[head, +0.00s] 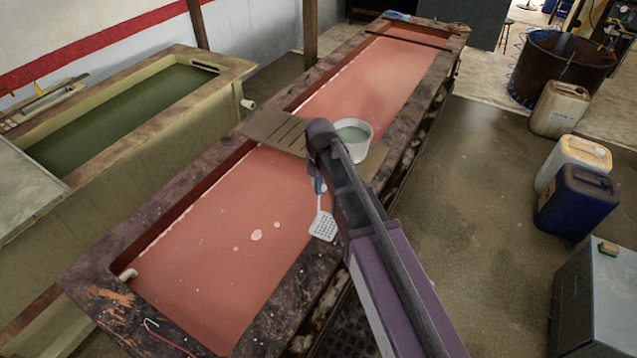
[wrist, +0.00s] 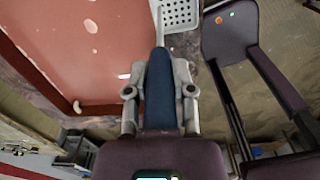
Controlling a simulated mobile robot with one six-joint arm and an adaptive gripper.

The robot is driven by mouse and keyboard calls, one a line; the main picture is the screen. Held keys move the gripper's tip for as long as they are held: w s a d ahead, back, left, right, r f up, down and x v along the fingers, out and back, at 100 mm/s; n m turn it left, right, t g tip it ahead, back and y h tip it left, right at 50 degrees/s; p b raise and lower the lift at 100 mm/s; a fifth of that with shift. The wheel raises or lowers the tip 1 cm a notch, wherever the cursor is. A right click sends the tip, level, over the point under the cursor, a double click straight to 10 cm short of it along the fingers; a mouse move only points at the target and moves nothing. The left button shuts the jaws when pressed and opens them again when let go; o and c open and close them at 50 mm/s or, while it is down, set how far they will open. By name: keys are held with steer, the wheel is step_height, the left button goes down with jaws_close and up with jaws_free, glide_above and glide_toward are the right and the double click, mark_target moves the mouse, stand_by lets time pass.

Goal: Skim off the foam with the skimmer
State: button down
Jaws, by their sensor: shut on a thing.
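My gripper (wrist: 160,92) is shut on the blue handle of the skimmer, seen in the wrist view. The skimmer (head: 322,226) has a pale, perforated square head, which hangs at the right edge of the red tank in the head view; I cannot tell its height over the liquid. Its head also shows at the top of the wrist view (wrist: 181,14). Pale foam patches (head: 256,235) float on the red liquid (head: 190,280), left of the skimmer. In the head view my arm hides most of the gripper and handle.
A board (head: 275,131) lies across the long tank (head: 85,290), with a white bucket (head: 353,139) on its right part. A second tank (head: 130,165) with green liquid stands at left. Jerrycans (head: 575,205) and a grey cabinet (head: 610,300) stand at right. Floor between is clear.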

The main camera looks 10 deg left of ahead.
steer(key=w+a+f+b, duration=0.1)
steer(key=w+a, duration=0.4)
steer(key=a, duration=0.2)
steer(key=shift+w+f, duration=0.2)
steer(key=shift+w, duration=0.1)
steer(key=shift+d, duration=0.15)
stand_by(0.5)
